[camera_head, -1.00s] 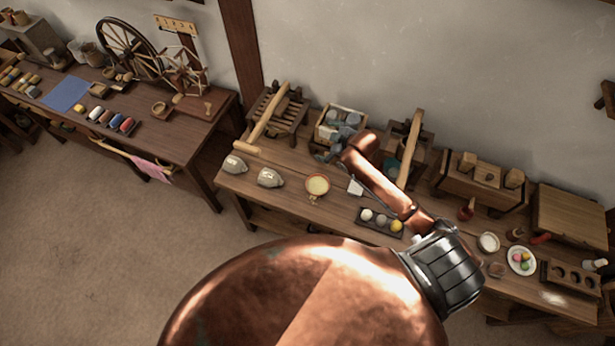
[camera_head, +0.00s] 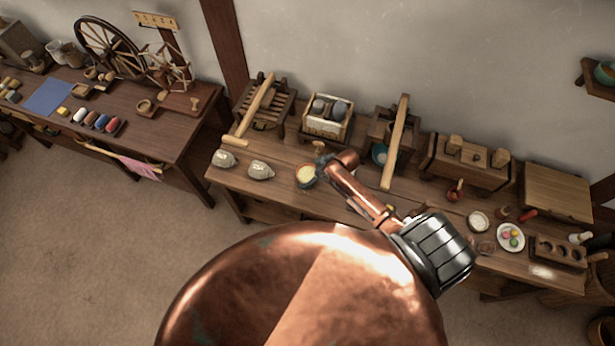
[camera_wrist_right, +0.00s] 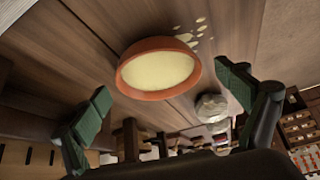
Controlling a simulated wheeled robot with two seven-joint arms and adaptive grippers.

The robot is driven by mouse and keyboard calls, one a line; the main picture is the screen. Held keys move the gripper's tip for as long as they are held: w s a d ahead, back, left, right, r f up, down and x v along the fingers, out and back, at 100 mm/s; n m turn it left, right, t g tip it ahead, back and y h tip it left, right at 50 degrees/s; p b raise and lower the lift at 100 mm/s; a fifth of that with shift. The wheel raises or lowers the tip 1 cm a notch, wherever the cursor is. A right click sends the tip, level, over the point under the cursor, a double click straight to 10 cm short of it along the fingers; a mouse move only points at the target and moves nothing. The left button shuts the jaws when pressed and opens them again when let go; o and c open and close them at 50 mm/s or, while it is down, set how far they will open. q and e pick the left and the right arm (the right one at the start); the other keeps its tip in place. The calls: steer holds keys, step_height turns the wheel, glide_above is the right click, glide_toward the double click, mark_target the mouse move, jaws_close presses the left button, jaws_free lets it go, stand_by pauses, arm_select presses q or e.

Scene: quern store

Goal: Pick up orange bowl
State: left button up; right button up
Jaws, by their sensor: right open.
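The orange bowl (camera_head: 306,176) sits on the right-hand wooden table, with pale yellow contents filling most of it. In the right wrist view the orange bowl (camera_wrist_right: 158,70) lies ahead of and between the two fingers. My right gripper (camera_head: 322,160) is just beside the bowl's right rim in the head view. In the right wrist view my right gripper (camera_wrist_right: 165,105) has its green-padded fingers wide apart, with nothing between them. My copper-coloured right arm hides part of the table. My left gripper does not show.
Two grey-white sacks (camera_head: 242,165) stand left of the bowl. Pale spots (camera_wrist_right: 192,32) lie on the wood beside it. Behind are a slatted wooden rack (camera_head: 262,105) and a wooden crate (camera_head: 328,125). A white plate (camera_head: 511,238) with coloured balls is at right.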

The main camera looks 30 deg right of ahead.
steer(key=c, duration=1.3)
